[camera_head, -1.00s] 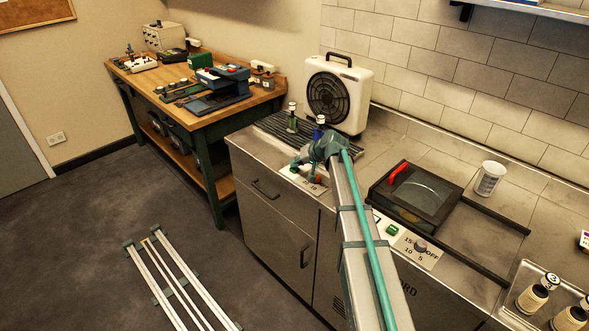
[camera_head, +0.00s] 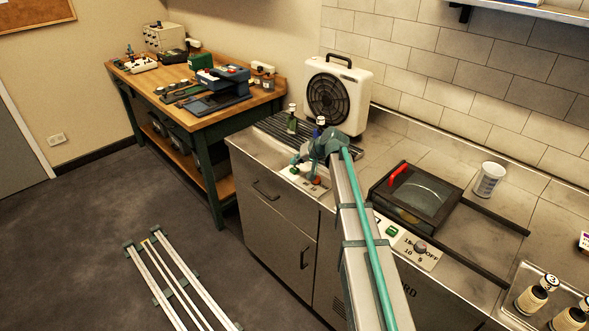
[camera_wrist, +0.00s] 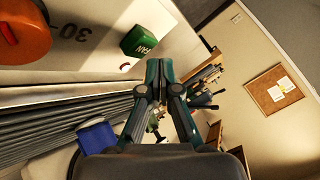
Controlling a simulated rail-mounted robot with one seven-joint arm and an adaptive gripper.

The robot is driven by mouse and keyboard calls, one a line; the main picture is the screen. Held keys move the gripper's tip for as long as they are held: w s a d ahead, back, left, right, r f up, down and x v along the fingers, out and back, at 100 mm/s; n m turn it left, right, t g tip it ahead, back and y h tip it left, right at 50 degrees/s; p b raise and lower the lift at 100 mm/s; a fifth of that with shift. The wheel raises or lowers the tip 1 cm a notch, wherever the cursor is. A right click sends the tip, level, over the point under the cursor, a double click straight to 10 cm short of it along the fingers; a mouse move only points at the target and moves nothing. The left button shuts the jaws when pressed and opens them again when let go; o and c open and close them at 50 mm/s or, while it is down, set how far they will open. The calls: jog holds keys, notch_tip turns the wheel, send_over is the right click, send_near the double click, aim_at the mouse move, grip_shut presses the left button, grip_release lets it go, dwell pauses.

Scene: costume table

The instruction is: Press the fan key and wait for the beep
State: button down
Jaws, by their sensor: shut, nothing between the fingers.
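The green fan key (camera_wrist: 139,40), marked FAN, sits on a pale control panel in the wrist view. My gripper (camera_wrist: 160,68) is shut and empty, its fingertips just to the right of the key in that view, with a narrow gap showing between them. In the head view my gripper (camera_head: 296,158) hangs over the small panel (camera_head: 311,189) at the counter's front left edge. I cannot tell the height of the fingertips above the panel.
An orange-red knob (camera_wrist: 23,30) is on the same panel. A white fan unit (camera_head: 361,88) and two small bottles (camera_head: 292,125) stand behind my gripper, by a dark ribbed rack (camera_head: 268,127). A glass-lidded box (camera_head: 385,196) and a white cup (camera_head: 488,180) are to the right.

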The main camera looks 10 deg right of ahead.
aim_at(296, 169)
jog(key=shift+r, duration=0.1)
jog(key=shift+r+p, duration=0.95)
jog(key=shift+r, duration=1.45)
